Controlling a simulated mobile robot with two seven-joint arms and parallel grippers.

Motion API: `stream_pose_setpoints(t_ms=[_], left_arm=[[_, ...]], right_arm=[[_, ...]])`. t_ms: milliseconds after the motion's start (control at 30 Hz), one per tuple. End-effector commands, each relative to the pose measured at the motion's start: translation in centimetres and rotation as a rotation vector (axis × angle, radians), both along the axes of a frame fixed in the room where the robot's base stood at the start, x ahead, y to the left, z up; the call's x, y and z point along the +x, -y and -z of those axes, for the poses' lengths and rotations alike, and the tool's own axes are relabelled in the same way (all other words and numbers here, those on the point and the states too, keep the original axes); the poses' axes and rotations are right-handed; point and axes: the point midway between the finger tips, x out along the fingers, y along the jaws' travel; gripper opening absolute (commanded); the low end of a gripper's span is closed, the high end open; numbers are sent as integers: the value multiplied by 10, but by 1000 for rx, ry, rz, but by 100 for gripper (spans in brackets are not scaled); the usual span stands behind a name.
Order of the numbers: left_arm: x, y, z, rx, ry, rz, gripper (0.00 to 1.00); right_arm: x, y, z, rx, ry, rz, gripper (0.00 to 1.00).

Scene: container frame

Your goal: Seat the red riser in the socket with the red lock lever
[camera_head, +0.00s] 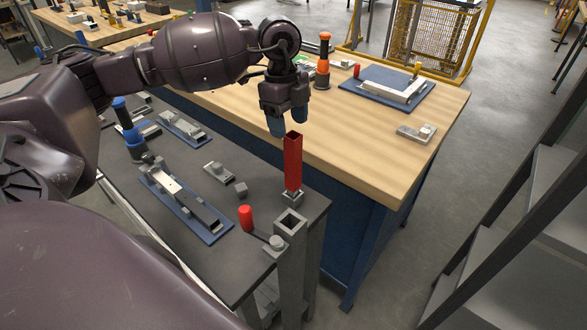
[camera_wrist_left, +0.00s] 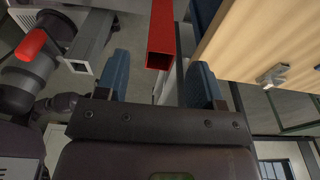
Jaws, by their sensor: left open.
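The red riser (camera_head: 293,165) is a hollow square red tube. It stands upright with its foot at a small grey block just behind the socket. The socket (camera_head: 290,222) is a grey post with a square top opening, which looks empty. Its red lock lever (camera_head: 246,218) sticks out on the left. My left gripper (camera_head: 288,121) is open, at the top of the riser. In the left wrist view the riser (camera_wrist_left: 162,28) shows between the open blue fingers (camera_wrist_left: 159,80), apparently apart from both. My right gripper is not seen.
On the dark bench, a blue-handled tool (camera_head: 130,135), a blue plate with a grey fixture (camera_head: 185,205) and small grey blocks lie left of the socket. A wooden bench (camera_head: 360,140) stands behind, with an orange-handled tool (camera_head: 323,65).

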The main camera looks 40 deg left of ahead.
Motion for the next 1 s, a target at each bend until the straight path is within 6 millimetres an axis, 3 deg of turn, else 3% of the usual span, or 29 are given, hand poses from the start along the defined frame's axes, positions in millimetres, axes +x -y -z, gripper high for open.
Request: stream_pose_setpoints(t_ms=[267,600,833,1000], left_arm=[[-1,5,18,-1,-1,1,62],[-2,14,58,-2,0,1,62],[-1,14,60,-1,1,1,62],[-1,14,60,-1,1,1,37]], right_arm=[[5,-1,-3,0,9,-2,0],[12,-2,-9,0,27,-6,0],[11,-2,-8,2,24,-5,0],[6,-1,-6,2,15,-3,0]])
